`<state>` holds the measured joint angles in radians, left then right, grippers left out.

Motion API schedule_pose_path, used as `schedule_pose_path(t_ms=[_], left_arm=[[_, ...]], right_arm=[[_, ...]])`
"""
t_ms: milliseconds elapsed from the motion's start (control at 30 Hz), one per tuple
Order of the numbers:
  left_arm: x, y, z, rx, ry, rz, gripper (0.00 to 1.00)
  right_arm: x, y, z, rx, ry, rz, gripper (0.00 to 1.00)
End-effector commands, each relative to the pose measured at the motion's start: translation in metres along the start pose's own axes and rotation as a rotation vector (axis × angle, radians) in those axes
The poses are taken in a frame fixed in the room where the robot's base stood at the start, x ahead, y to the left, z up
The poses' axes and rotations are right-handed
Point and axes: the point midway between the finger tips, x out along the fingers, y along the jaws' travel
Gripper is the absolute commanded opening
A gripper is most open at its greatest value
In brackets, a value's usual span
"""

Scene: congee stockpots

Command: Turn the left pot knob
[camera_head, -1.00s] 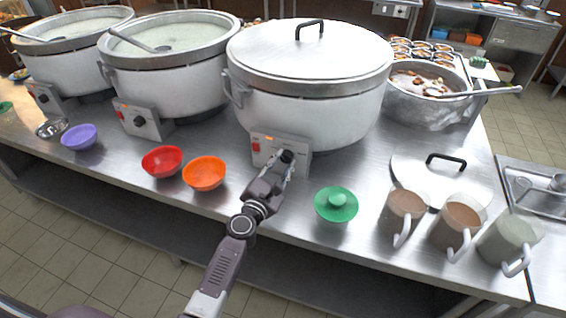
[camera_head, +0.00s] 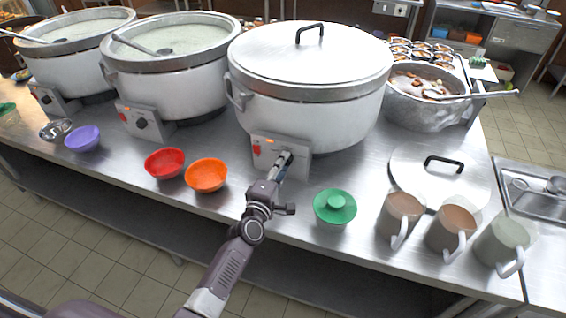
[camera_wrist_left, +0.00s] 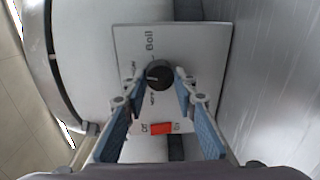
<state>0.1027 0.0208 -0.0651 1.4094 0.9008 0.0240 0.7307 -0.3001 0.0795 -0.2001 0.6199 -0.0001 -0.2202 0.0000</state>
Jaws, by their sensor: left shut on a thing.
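The lidded white pot (camera_head: 310,115) at the right of the row has a grey control panel (camera_head: 264,152) on its front. My left gripper (camera_head: 284,163) reaches this panel and hides its knob in the head view. In the left wrist view the round black knob (camera_wrist_left: 159,75) sits on the panel (camera_wrist_left: 133,45), between the two fingertips of my left gripper (camera_wrist_left: 157,82). The gripper is shut on the knob. The knob's light mark points left in that view, with "Boil" lettering above. My right gripper is not in view.
A red switch (camera_wrist_left: 161,128) is beside the knob. Two open pots (camera_head: 170,80) (camera_head: 70,70) stand to the left. Orange (camera_head: 206,176) and red (camera_head: 165,163) bowls are left of my arm, a green bowl (camera_head: 335,208) to its right. Mugs (camera_head: 452,229) line the right front.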

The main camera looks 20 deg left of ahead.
Motion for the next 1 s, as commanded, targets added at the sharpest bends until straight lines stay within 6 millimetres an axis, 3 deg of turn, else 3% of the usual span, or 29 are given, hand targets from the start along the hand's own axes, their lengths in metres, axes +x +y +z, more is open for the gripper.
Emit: schedule_pose_path(t_ms=[1000], left_arm=[[-0.001, 0.001, 0.003, 0.907, 0.039, -0.009, 0.02]], right_arm=[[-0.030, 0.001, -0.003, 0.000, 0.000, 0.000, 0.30]])
